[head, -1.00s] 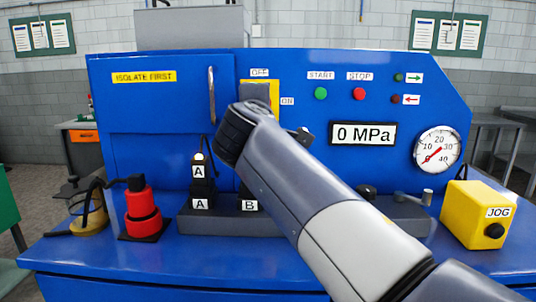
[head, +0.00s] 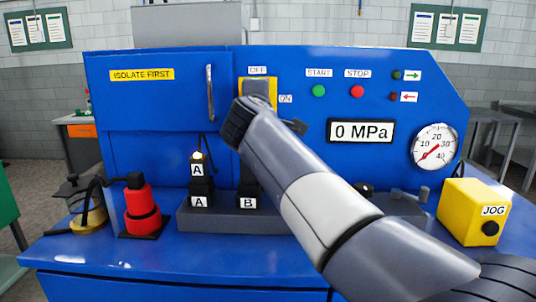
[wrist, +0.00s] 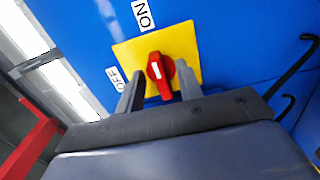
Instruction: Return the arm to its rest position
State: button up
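In the wrist view my gripper (wrist: 159,70) is open, with one grey finger on each side of a red rotary knob (wrist: 161,75). The knob sits on a yellow plate (wrist: 190,42) with OFF and ON labels. Gaps show between the fingers and the knob. In the head view my arm reaches up from the lower right to this yellow plate (head: 243,84).
The blue machine panel (head: 150,110) stands close ahead. On its ledge are a red stepped piece (head: 141,205), plugs marked A (head: 199,186) and B (head: 247,202) on a grey base, and a yellow JOG box (head: 468,215). The display (head: 361,132) reads 0 MPa.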

jog(key=s+b, duration=0.2)
jog(key=s, duration=0.9)
jog(key=w+n+p, duration=0.7)
jog(key=w+p, duration=0.2)
jog(key=w, duration=0.2)
jog(key=shift+w+r, duration=0.2)
jog(key=shift+f, duration=0.1)
